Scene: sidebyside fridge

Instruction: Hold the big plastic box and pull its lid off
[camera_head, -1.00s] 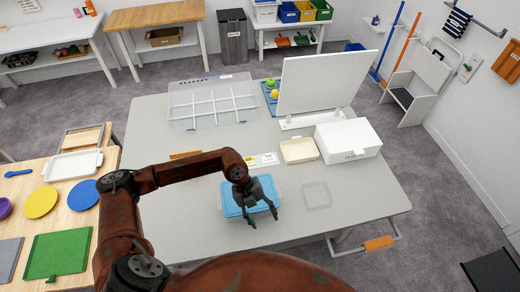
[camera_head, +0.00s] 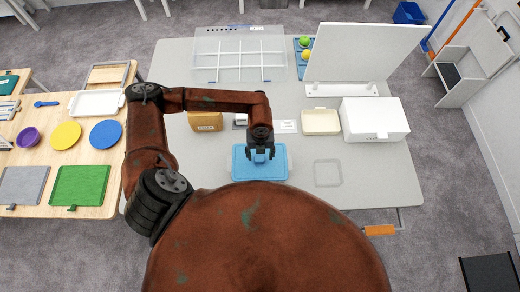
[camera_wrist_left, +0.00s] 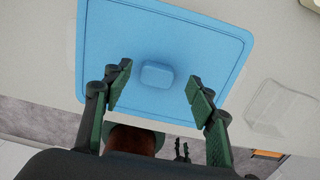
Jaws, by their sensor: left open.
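The big plastic box stands on the grey table, seen from above with its blue lid (camera_head: 277,171) on top. In the left wrist view the lid (camera_wrist_left: 205,45) is a rounded rectangle with a raised blue knob (camera_wrist_left: 157,75) at its middle. My left gripper (camera_head: 260,157) points down over the lid. In the left wrist view the open fingers of my left gripper (camera_wrist_left: 158,92) are on either side of the knob, apart from it. The box walls are mostly hidden under the lid. My right gripper does not clearly show.
A clear, flat square lid (camera_head: 328,173) lies to the right. A cream tray (camera_head: 321,121) and a white box (camera_head: 374,119) stand behind it. A brown box (camera_head: 205,121) stands at the back left, before a clear divided organizer (camera_head: 239,55).

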